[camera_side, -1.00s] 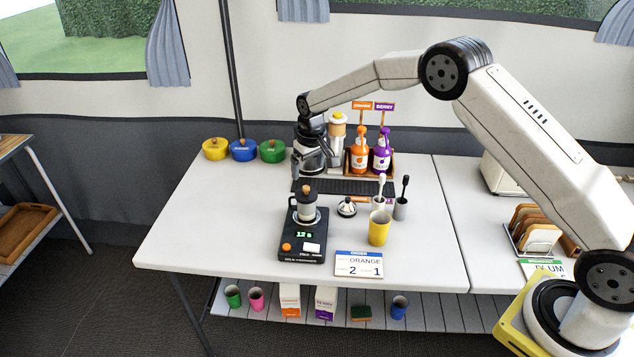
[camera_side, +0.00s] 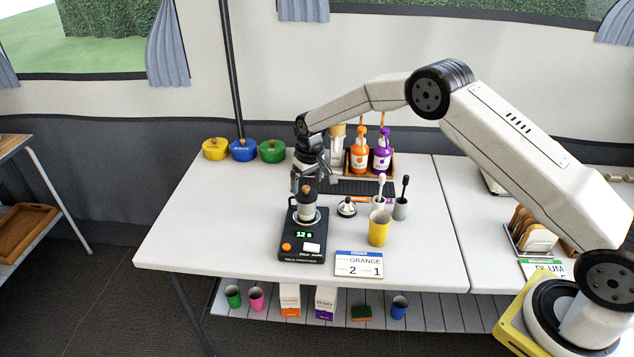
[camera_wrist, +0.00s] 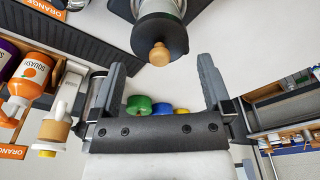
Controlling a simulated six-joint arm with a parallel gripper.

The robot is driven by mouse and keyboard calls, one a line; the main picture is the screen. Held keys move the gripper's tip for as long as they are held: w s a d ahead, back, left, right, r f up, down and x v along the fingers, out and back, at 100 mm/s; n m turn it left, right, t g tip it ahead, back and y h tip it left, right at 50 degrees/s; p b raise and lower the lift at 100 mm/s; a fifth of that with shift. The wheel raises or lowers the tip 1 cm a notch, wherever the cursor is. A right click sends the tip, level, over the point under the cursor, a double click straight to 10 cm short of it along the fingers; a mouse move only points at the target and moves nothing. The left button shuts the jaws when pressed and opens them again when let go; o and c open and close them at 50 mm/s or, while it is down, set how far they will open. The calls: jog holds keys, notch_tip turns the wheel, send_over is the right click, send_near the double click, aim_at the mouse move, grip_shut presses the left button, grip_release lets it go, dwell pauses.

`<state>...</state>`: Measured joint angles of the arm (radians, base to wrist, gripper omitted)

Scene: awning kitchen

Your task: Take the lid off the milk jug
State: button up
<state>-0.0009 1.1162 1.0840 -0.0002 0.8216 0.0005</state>
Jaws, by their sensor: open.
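The milk jug (camera_side: 308,211) is grey and stands upright on the black frother base (camera_side: 290,245) in the side view. Its dark lid (camera_wrist: 160,33) is on it, with a round wooden knob (camera_wrist: 159,54) on top. The knob also shows in the side view (camera_side: 306,188). My gripper (camera_side: 315,180) is open and empty, just above the jug. In the wrist view my gripper (camera_wrist: 161,70) has its fingers apart, with the lid and knob beyond the tips. It is not touching the lid in that view.
A small dark-and-white item (camera_side: 347,207) sits right of the jug. A yellow cup (camera_side: 379,229) and grey cups (camera_side: 400,209) with utensils stand further right. Orange (camera_side: 360,155) and purple (camera_side: 382,155) bottles stand behind. The table left of the frother is clear.

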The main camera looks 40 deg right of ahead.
jog(key=shift+w+f, duration=0.15)
jog(key=shift+f, duration=1.15)
jog(key=shift+c, duration=0.2)
jog(key=c, duration=0.8)
jog(key=shift+c, duration=0.3)
jog(key=shift+r, duration=0.2)
